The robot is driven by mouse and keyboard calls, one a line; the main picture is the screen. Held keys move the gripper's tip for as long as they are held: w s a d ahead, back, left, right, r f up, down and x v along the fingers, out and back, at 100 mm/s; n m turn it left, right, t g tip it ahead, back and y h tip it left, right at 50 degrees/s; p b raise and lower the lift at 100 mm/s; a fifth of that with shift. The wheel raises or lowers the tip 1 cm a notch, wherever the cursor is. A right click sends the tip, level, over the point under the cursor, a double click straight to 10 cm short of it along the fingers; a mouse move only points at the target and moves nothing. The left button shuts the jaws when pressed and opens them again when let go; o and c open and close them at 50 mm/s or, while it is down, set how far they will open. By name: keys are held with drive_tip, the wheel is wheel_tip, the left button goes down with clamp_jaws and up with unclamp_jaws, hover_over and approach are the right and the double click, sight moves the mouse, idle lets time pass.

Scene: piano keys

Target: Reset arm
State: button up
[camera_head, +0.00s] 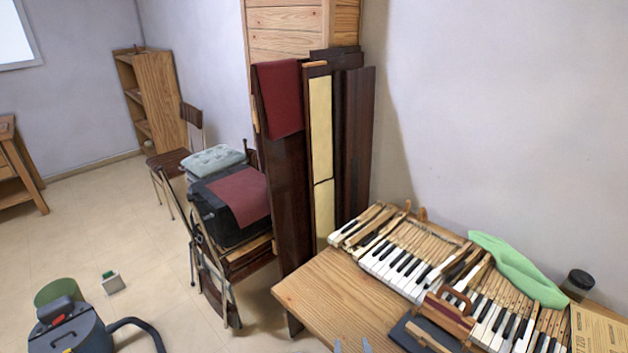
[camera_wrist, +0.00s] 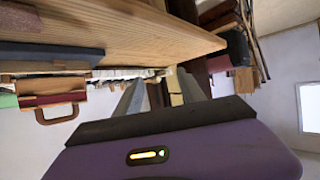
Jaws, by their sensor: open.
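My gripper (camera_head: 352,346) barely shows at the bottom edge of the head view, as two grey fingertips in front of the wooden table (camera_head: 335,305). In the wrist view my gripper (camera_wrist: 161,88) has its two grey fingers spread apart, with no object held between them. The piano keys (camera_head: 410,268) lie in a row on the table, to the right of the fingertips. Most of my arm is out of view.
A dark block (camera_head: 425,338), a wooden-handled tool (camera_head: 450,308), a green cloth (camera_head: 515,268) and a dark jar (camera_head: 578,284) are on the table. Dark panels (camera_head: 285,175) lean behind it. A loaded chair (camera_head: 228,262) stands left; a vacuum cleaner (camera_head: 75,330) is on the floor.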

drive_tip(key=s+d+r+t+y+b, duration=0.1)
drive_tip(key=s+d+r+b, duration=0.2)
drive_tip(key=s, duration=0.7)
drive_tip(key=s+d+r+n+t+y, duration=0.1)
drive_tip(key=s+d+r+t, duration=0.3)
drive_tip(key=s, duration=0.6)
drive_tip(key=s+d+r+g+b, duration=0.15)
drive_tip(key=s+r, duration=0.35)
drive_tip(key=s, duration=0.5)
drive_tip(key=s+d+f+m+g+h+b, duration=0.1)
drive_tip(key=s+d+f+h+b, duration=0.1)
drive_tip(key=s, duration=0.7)
drive_tip(key=shift+d+m, duration=0.4)
